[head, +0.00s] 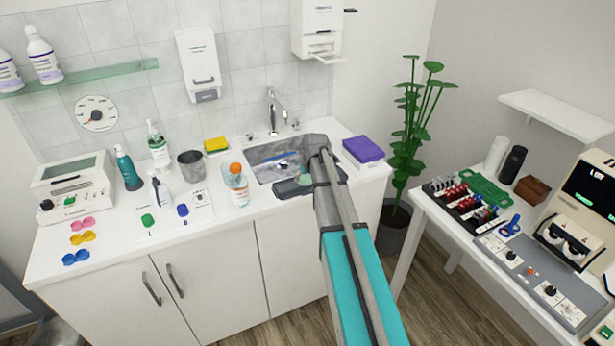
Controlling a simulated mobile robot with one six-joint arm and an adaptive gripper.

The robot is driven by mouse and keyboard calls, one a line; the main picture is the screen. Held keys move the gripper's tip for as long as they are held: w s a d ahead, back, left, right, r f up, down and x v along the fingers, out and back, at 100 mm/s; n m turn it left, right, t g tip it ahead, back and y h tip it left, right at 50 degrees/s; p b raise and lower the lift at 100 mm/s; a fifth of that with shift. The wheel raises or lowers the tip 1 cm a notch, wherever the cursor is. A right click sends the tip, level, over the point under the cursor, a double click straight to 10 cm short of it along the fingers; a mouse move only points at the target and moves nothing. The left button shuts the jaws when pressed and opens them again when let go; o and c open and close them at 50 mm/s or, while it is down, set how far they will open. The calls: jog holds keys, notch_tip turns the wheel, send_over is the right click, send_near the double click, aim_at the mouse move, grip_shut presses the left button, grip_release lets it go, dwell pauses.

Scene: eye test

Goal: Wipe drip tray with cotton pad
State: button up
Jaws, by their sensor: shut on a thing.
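My arm reaches from the bottom of the head view up to the front of the sink. My gripper (290,187) is at the sink's front right edge, dark and partly hidden by my own wrist. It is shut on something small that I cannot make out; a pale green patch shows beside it. I cannot pick out a cotton pad for certain. A white wall dispenser (318,22) has a small tray-like ledge (325,57) under it, above and right of my gripper; I cannot tell whether this is the drip tray.
The sink (262,153) with its tap (272,112) is by my gripper. An orange-capped bottle (239,190) stands close left, a purple box (363,150) right. A tall plant (414,130) stands between the counter and the right table (430,205).

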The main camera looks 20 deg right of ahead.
aim_at(298, 184)
jog(key=shift+a, duration=1.5)
jog(key=shift+r, duration=0.1)
jog(key=shift+r+p, duration=2.95)
jog(key=shift+p, duration=0.15)
jog(key=shift+r, duration=0.1)
jog(key=shift+r+p, duration=1.45)
jog(key=shift+p, duration=0.1)
jog(key=shift+d, duration=0.15)
